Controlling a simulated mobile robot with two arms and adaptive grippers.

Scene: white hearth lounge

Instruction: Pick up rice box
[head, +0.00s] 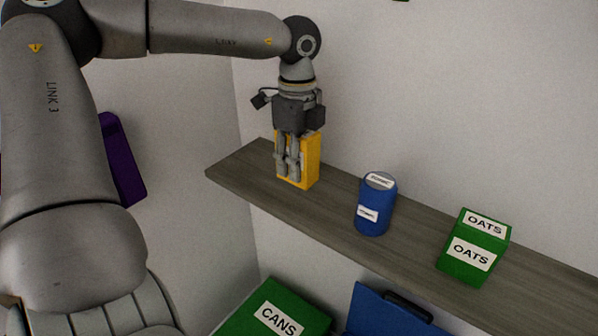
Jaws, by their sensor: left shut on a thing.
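A yellow box (311,160) stands upright near the left end of the wooden shelf. No label shows on its visible faces, so I cannot read whether it says rice. My left gripper (288,172) comes down from above and is shut on the yellow box. Its fingers cover much of the box's near left side. The bottom of the box is at the shelf surface, and I cannot tell whether it touches. My right gripper is not in view.
On the wooden shelf (330,222), a blue can (376,205) stands right of the box, and a green oats box (474,247) farther right. Below are a green cans box (275,312) and a blue container (385,315). A purple object (123,160) is behind my left arm. White walls border the shelf.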

